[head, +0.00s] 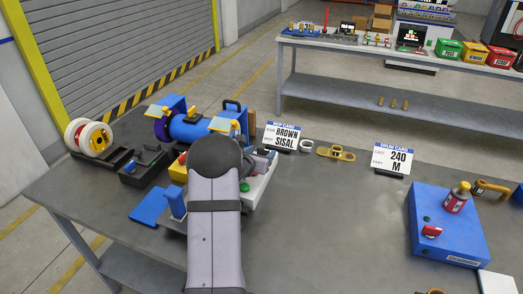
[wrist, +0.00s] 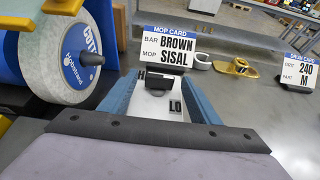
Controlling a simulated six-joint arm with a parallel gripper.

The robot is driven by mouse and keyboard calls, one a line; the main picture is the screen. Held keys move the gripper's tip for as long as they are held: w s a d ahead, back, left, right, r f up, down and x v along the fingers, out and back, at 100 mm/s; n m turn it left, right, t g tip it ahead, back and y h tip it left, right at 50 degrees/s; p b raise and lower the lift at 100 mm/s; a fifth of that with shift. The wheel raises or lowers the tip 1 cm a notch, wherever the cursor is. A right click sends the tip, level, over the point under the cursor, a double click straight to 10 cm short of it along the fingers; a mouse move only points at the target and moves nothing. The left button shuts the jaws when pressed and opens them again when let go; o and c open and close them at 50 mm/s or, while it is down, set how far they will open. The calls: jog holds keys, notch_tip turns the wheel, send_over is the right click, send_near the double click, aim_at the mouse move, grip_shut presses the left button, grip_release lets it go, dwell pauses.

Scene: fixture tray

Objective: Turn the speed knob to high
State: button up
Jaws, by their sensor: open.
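A pale control panel (wrist: 150,101) lies in front of my gripper in the wrist view, with an "H" label, partly hidden, at its far left and "LO" at its near right. A dark knob (wrist: 160,83) stands on it, between the blue fingers of my gripper (wrist: 164,86). The fingers are open, one on each side of the knob; I cannot tell whether they touch it. The knob's pointing direction is not clear. In the head view my arm hides the knob and most of the machine's pale base (head: 262,186).
A large grey wheel (wrist: 60,55) stands close on the left in the wrist view. The "BROWN SISAL" card (head: 284,136) stands just behind the panel, and the "240 M" card (head: 391,159) is further right.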

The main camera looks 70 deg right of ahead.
jog(key=shift+d+f, duration=0.2)
jog(key=shift+d, duration=0.25)
jog(key=shift+c, duration=0.3)
jog(key=c, duration=1)
